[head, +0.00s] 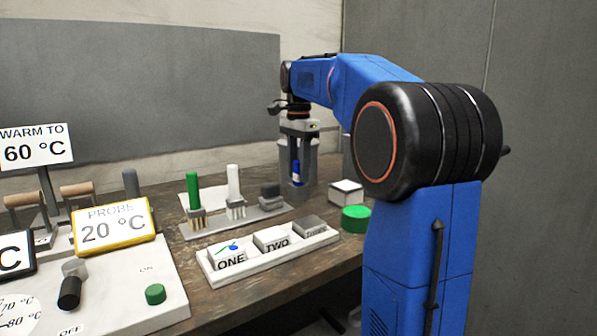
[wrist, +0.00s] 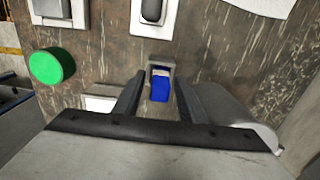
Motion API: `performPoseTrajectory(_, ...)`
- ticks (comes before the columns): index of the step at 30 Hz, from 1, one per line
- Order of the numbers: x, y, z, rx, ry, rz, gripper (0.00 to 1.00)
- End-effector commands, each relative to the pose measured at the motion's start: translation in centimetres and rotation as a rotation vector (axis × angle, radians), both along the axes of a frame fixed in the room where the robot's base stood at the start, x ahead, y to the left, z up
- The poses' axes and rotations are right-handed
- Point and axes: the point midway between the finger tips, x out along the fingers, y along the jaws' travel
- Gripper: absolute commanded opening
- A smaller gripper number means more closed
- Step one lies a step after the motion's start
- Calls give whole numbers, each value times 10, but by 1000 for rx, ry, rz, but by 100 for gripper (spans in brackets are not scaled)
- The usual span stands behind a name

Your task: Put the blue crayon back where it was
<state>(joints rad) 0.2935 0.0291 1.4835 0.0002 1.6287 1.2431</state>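The blue crayon (head: 296,172) is upright between the fingers of my gripper (head: 297,180) in the head view, with a grey piece at its lower end. In the wrist view the blue crayon (wrist: 160,89) shows between the two dark fingers of my gripper (wrist: 160,82), close to a grey block. I cannot tell whether the fingers touch it or stand just apart from it. A grey rack (head: 215,226) to the left of my gripper carries an upright green crayon (head: 193,190), an upright white crayon (head: 234,182) and a dark grey block (head: 270,191).
A white tray (head: 215,276) with blocks marked ONE, TWO and another stands in front. A green disc (head: 355,218) and a white-topped box (head: 346,191) are right of my gripper. Panels with signs fill the left.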

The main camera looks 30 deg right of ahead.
Motion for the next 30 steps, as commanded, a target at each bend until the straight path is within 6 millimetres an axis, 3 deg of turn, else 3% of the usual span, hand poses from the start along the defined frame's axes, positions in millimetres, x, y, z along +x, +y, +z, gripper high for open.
performPoseTrajectory(18,1,0,102,-1,-2,0,38)
performPoseTrajectory(30,0,0,118,0,1,0,38)
